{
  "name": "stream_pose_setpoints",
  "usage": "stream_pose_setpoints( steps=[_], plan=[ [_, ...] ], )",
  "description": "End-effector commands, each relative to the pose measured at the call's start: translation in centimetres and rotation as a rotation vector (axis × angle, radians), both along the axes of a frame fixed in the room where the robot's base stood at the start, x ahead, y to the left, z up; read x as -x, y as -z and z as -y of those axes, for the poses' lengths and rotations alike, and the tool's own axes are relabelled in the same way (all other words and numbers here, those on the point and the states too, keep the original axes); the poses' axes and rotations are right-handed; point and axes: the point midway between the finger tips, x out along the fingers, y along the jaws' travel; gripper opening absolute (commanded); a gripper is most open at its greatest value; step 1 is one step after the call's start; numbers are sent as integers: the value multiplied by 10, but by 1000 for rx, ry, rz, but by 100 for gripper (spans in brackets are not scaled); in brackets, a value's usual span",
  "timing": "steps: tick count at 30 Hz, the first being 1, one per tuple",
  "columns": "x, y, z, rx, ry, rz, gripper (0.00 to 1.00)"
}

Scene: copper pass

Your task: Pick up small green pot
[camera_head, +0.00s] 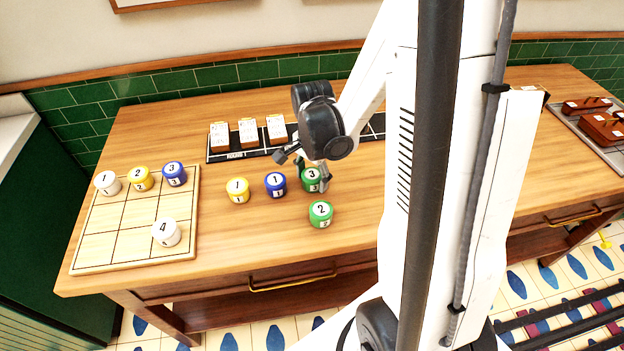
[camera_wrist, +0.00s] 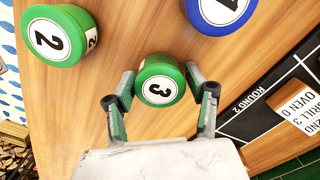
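A green pot marked 3 (camera_head: 312,181) stands upright on the wooden table (camera_head: 350,240). It also shows in the wrist view (camera_wrist: 160,80). My gripper (camera_wrist: 160,88) is open, with a finger on each side of this pot and small gaps apparently left between them. In the head view my gripper (camera_head: 313,178) reaches down over the pot and hides part of it. Another green pot, marked 2 (camera_head: 320,214), stands a little nearer the front edge, and shows at the upper left of the wrist view (camera_wrist: 58,35).
A blue pot marked 1 (camera_head: 275,184) and a yellow pot marked 1 (camera_head: 237,190) stand to the left. A grid board (camera_head: 100,245) holds several pots. A black strip with white cards (camera_head: 223,155) lies behind. A tray (camera_head: 590,130) is far right.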

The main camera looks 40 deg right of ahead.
Motion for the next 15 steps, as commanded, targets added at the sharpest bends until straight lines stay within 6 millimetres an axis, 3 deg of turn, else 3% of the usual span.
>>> stream_pose_setpoints(
  steps=[1, 8, 15],
  plan=[
    [0, 0, 0, 0, 0, 0, 42],
    [0, 0, 0, 0, 0, 0, 12],
    [0, 0, 0, 0, 0, 0, 12]
  ],
)
